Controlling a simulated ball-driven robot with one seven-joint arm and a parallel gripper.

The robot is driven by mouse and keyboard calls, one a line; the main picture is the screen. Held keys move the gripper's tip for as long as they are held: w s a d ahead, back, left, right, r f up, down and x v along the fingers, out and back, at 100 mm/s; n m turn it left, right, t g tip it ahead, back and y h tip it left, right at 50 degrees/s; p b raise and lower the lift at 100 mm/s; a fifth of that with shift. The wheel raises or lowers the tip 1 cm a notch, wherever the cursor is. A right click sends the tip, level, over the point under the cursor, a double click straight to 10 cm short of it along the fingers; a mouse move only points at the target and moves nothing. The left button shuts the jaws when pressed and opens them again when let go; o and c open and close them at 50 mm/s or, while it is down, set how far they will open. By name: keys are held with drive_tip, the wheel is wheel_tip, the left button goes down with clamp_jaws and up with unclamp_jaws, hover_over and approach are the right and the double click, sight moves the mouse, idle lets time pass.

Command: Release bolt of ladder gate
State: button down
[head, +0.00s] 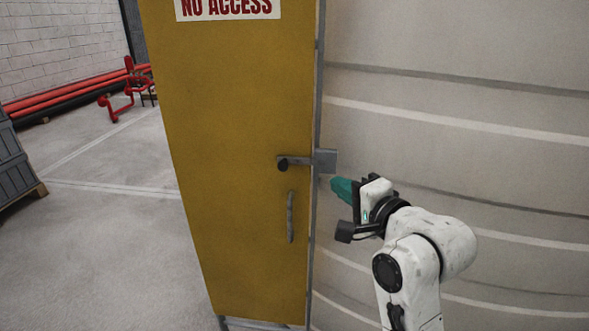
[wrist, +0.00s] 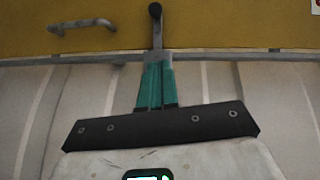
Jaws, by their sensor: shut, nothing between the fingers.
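The ladder gate (head: 235,110) is a tall yellow panel with a grey frame edge on its right. Its bolt (head: 297,162) is a grey bar with a dark round knob, lying level across the gate's right edge into a grey plate (head: 326,161). The bolt also shows in the wrist view (wrist: 156,25), at the top centre with its dark knob. My gripper (head: 336,186) has teal fingers and is just right of and below the plate. In the wrist view my gripper (wrist: 154,66) is shut, its tips close to the bolt's near end; contact is unclear.
A grey pull handle (head: 290,217) is on the gate below the bolt. A pale ribbed wall (head: 450,90) stands right of the gate. Red pipes (head: 75,97) and a grey crate (head: 15,165) are at the left. Open floor (head: 110,225) lies between.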

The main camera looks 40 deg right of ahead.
drive_tip(key=p, duration=0.2)
approach(276, 168)
drive_tip(key=s+d+r, duration=0.3)
drive_tip(key=d, duration=0.1)
drive_tip(key=shift+w+a+f+p, duration=0.15)
drive_tip(key=shift+w+a, duration=0.25)
drive_tip(key=shift+w, duration=0.25)
drive_tip(key=shift+w+a+f+p, duration=0.1)
drive_tip(key=shift+w+a, duration=0.3)
drive_tip(key=shift+w, duration=0.25)
drive_tip(key=shift+w+a+f+p, duration=0.15)
drive_tip(key=shift+w+a, duration=0.25)
drive_tip(key=shift+w, duration=0.3)
drive_tip(key=shift+r, duration=0.1)
drive_tip(key=w+a, duration=0.1)
drive_tip(key=w, duration=0.1)
drive_tip(key=w+a, duration=0.2)
drive_tip(key=shift+b, duration=0.35)
drive_tip(key=shift+a, duration=0.1)
